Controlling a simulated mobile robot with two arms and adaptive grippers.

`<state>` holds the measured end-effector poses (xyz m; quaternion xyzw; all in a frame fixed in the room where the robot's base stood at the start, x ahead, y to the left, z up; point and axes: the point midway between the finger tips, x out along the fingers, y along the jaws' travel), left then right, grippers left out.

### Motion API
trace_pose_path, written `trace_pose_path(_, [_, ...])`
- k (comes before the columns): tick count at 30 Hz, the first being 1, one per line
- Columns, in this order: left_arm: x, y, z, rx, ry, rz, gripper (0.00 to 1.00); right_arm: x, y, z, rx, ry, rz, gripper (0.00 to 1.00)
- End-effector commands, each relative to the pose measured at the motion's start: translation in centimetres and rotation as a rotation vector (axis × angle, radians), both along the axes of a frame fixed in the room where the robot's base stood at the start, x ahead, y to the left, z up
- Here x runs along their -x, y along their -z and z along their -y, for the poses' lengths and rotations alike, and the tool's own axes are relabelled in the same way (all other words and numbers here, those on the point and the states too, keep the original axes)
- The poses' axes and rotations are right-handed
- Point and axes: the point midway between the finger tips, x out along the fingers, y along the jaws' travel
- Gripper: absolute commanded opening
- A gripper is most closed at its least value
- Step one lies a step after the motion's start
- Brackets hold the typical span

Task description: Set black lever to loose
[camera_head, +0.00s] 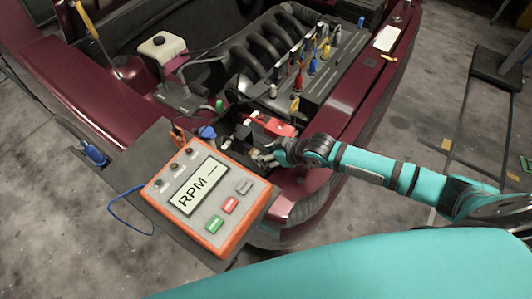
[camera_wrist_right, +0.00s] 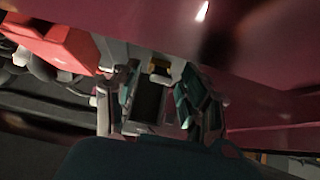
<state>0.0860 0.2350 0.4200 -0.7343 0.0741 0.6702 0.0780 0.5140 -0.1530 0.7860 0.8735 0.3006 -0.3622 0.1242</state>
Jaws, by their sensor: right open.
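My right gripper (camera_head: 264,157) reaches in from the right, over the front corner of the engine bay, just below a red part (camera_head: 276,125). In the right wrist view the fingers of my right gripper (camera_wrist_right: 152,103) are spread apart. A dark block (camera_wrist_right: 148,100) with a small yellow-orange piece above it shows between them; I cannot tell whether the fingers touch it. I cannot tell for sure which part is the black lever; the gripper and shadow hide detail there. My left gripper is not in view.
An orange RPM meter box (camera_head: 206,192) sits on a dark tray (camera_head: 126,166) left of the gripper. The dark red car body (camera_head: 345,122) closes in on the right, and the engine (camera_head: 262,56) lies behind. The red part (camera_wrist_right: 52,42) is close at upper left in the wrist view.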

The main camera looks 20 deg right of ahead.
Motion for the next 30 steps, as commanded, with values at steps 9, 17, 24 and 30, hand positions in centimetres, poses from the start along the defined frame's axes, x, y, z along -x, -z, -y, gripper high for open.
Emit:
trace_pose_path(9, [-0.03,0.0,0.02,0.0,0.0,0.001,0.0,-0.24,0.26,-0.14,0.001,0.0,0.001,0.44])
trace_pose_path(17, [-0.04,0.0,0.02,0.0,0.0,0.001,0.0,-0.22,0.25,-0.13,0.001,0.001,0.0,0.14])
trace_pose_path(24, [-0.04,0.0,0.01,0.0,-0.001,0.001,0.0,-0.21,0.25,-0.12,0.001,0.001,0.0,0.0])
trace_pose_path(30, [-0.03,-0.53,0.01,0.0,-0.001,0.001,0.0,-0.28,0.01,-0.16,0.011,0.001,-0.013,0.0])
